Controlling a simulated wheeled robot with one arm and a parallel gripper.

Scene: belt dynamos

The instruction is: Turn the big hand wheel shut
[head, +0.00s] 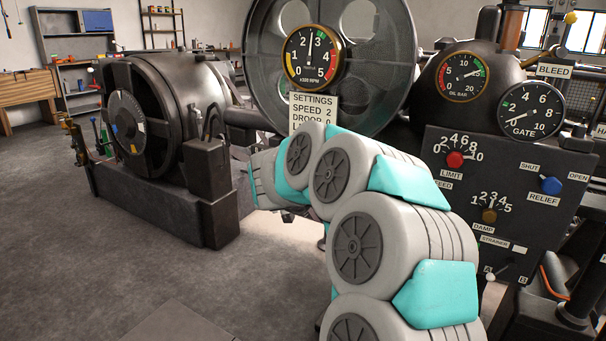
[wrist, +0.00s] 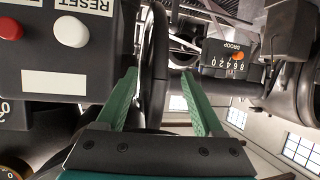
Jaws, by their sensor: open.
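A dark wheel rim (wrist: 153,50), seen nearly edge-on in the wrist view, stands between the two green fingers of my gripper (wrist: 158,75); it looks like the hand wheel. The fingers are open, one on each side of the rim, with a gap showing on the right side. On the left the finger is close to it; I cannot tell whether it touches. In the head view my arm reaches in toward the machine and hides its own fingers. I cannot pick out the hand wheel there.
A dark box with a red button and a RESET label (wrist: 68,30) is close on the left in the wrist view. A DROOP scale (wrist: 228,60) is at right. In the head view a big spoked wheel (head: 400,50), a control panel (head: 455,205) and a dynamo (head: 185,95) stand around.

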